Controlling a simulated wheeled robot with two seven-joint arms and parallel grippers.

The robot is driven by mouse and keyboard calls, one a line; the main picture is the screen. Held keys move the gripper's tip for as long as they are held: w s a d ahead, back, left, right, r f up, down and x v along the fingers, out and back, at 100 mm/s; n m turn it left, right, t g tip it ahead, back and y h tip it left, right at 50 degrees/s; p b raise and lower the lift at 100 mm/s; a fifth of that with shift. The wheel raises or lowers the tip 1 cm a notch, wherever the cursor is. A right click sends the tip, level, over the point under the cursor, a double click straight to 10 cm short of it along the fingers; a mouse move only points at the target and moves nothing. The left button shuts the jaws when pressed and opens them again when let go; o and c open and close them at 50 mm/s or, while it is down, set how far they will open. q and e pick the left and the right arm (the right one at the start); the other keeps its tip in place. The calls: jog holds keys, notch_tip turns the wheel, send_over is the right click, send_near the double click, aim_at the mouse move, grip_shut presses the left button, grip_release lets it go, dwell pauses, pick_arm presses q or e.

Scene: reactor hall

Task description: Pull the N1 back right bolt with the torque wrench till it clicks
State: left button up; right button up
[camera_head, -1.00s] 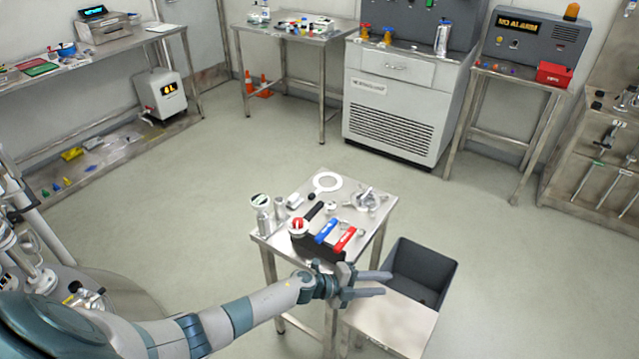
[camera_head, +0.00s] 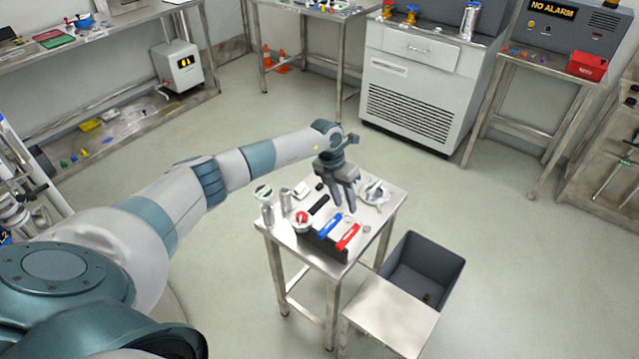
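My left gripper (camera_head: 343,207) hangs fingers down over the small steel table (camera_head: 384,242). Its two fingers are apart, with nothing visible between them. Below and around them lie a black-handled item (camera_head: 319,205), a blue-handled item (camera_head: 329,225), a red-handled item (camera_head: 348,237) and a metal star-shaped part (camera_head: 374,191). I cannot tell whether the fingertips touch anything. I cannot make out which item is the torque wrench. The N1 back right bolt cannot be identified; only some metal fittings (camera_head: 18,205) show at the left edge. My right gripper is not in view.
Tools hang on the right rack (camera_head: 600,165). The floor between is clear.

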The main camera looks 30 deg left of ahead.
aim_at(319, 203)
pick_arm(q)
jog(key=a+y, duration=0.1)
jog(key=a, duration=0.2)
jog(key=a+r, duration=0.1)
jog(key=a, duration=0.2)
jog(key=a+r+g+y, duration=0.1)
jog(key=a, duration=0.1)
jog(key=shift+s+a+r+n+y, duration=0.2)
jog(key=shift+a+n+y, duration=0.1)
jog(key=shift+a, duration=0.1)
jog(key=shift+f, duration=0.2)
notch_tip(319, 203, down, 9)
jog(key=b, duration=0.6)
jog(key=shift+d+r+b, duration=0.1)
jog(key=shift+b, duration=0.2)
jog(key=shift+c, duration=0.6)
grip_shut()
jog(key=shift+r, duration=0.1)
